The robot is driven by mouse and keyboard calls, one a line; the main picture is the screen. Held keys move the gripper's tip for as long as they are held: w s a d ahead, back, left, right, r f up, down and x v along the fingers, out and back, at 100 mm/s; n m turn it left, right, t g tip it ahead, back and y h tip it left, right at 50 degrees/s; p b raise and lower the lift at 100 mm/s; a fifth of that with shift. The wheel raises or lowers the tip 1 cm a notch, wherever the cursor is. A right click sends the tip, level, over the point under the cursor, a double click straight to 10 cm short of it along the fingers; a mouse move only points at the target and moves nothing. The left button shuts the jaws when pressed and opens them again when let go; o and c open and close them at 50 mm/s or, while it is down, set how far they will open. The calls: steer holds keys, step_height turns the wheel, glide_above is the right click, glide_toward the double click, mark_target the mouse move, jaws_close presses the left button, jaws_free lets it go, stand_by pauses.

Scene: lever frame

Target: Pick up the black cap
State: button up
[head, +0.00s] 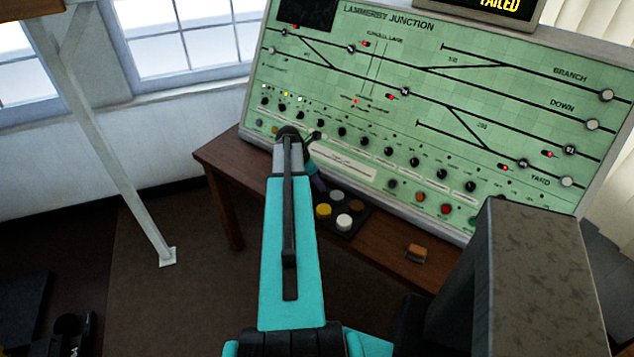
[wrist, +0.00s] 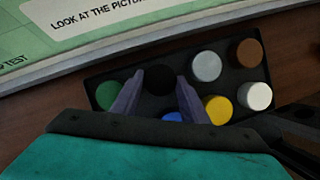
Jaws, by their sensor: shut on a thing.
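The black cap (wrist: 160,79) sits in the black tray (wrist: 236,104) in the wrist view, in the row nearer the panel. My gripper (wrist: 159,84) has one finger on each side of it and is shut on it. The cap shows still at tray level; I cannot tell whether it is lifted.
Around it in the tray are green (wrist: 107,93), grey (wrist: 207,66), brown (wrist: 249,52), blue (wrist: 174,117), yellow (wrist: 218,108) and white (wrist: 258,96) caps. The green signal panel (head: 420,110) rises behind the desk. An orange-brown block (head: 416,253) lies on the desk to the right.

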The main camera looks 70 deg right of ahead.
steer(key=shift+r+b, duration=0.6)
steer(key=shift+r, duration=0.7)
steer(key=w+a+r+b, duration=0.1)
steer(key=a+b, duration=0.1)
steer(key=a, duration=0.6)
steer(key=w+a+b, duration=0.1)
steer(key=a+b, duration=0.1)
steer(key=a, duration=0.5)
steer(key=shift+w+a+r, duration=0.3)
steer(key=shift+a+r, duration=0.1)
